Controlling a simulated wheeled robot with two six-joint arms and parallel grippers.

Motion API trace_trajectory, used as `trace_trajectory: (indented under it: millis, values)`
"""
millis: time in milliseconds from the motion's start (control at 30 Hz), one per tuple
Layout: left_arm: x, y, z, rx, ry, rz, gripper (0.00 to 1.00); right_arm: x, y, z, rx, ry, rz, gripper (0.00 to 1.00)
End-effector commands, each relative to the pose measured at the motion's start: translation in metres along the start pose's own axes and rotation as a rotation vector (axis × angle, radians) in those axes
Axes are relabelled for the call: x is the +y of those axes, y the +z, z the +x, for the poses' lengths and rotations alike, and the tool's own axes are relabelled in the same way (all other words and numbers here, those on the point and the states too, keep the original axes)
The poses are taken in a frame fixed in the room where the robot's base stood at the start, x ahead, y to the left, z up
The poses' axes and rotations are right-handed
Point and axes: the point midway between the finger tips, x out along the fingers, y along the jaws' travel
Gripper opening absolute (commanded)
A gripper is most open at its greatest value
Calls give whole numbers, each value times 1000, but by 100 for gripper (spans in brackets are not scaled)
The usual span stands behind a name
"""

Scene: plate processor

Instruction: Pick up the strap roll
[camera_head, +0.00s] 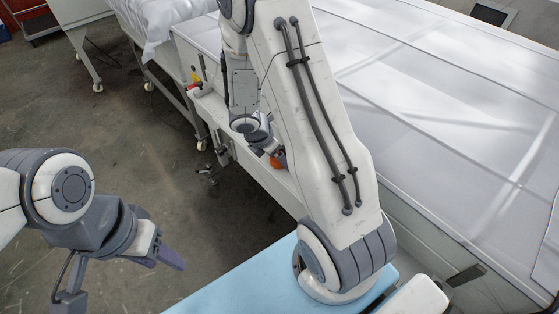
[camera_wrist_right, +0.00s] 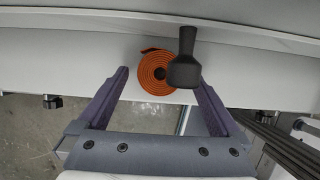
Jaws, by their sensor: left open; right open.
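The strap roll (camera_wrist_right: 153,72) is an orange coil against a pale machine side in the right wrist view. A black knob-like handle covers part of its right side. My right gripper (camera_wrist_right: 160,80) is open, its two purple fingers on either side of the roll, with nothing clearly gripped. Some orange (camera_head: 279,160), likely the same roll, shows beside the machine edge in the head view, partly hidden by my right arm. My left gripper (camera_head: 170,257) is open and empty at lower left in the head view, over the floor and far from the roll.
The black handle (camera_wrist_right: 185,66) stands close to the right finger. The long white-topped machine (camera_head: 440,110) fills the right of the head view. A wheeled frame (camera_head: 182,92) stands along its left end. The concrete floor (camera_head: 130,140) at left is mostly clear.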

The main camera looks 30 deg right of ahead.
Motion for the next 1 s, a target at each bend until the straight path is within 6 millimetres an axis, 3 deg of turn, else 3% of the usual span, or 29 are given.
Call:
trace_trajectory:
  millis: [267,367,500,933,1000]
  values:
    - [0,0,1,0,0,0,50,0,0,4,1,1,1,100]
    - [0,0,1,0,0,0,50,0,0,4,1,1,1,66]
    - [0,0,1,0,0,0,50,0,0,4,1,1,1,12]
    - [0,0,3,0,0,0,50,1,3,-3,-1,3,2,9]
    - [0,0,5,0,0,0,50,1,-7,-5,0,3,-4,9]
